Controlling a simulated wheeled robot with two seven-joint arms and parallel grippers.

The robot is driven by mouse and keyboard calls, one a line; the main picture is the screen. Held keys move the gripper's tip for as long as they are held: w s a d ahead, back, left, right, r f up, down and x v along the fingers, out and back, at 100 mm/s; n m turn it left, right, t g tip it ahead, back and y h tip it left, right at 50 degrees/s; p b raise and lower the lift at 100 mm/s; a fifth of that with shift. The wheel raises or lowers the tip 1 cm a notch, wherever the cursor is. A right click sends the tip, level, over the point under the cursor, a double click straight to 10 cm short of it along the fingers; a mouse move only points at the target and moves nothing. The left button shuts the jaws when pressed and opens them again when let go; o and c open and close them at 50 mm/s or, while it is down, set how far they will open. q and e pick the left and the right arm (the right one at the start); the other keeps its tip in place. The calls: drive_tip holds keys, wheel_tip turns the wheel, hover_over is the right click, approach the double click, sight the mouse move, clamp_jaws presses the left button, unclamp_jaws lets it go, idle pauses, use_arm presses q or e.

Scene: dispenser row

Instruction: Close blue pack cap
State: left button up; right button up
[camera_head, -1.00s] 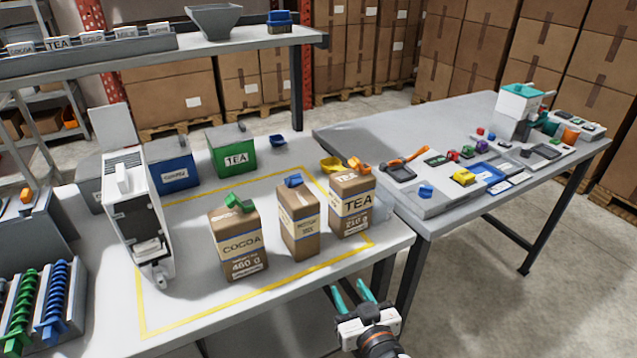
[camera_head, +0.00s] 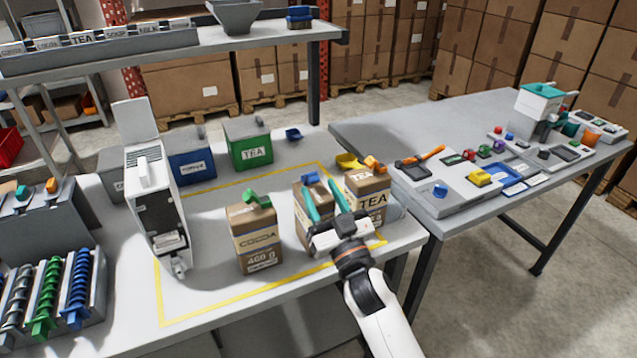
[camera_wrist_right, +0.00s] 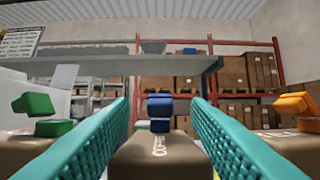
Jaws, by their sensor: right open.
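The blue cap (camera_head: 311,180) sits on top of the middle brown pack (camera_head: 305,232), and its upper part looks raised. In the right wrist view the blue cap (camera_wrist_right: 159,112) shows between my fingers, as an upper blue piece above a lower one. My right gripper (camera_head: 322,199) is open, its teal fingers over the middle pack's front and top. In the right wrist view the fingers (camera_wrist_right: 158,135) stand either side of the cap, apart from it. The gripper hides part of the middle pack's front. My left gripper is not in view.
The cocoa pack with a green cap (camera_head: 257,200) stands to the left. The tea pack with an orange cap (camera_head: 374,163) stands close on the right. A white dispenser (camera_head: 155,205) stands further left. The table front (camera_head: 235,300) is clear.

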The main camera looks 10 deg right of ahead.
sight(312, 179)
drive_tip(key=shift+x, duration=1.05)
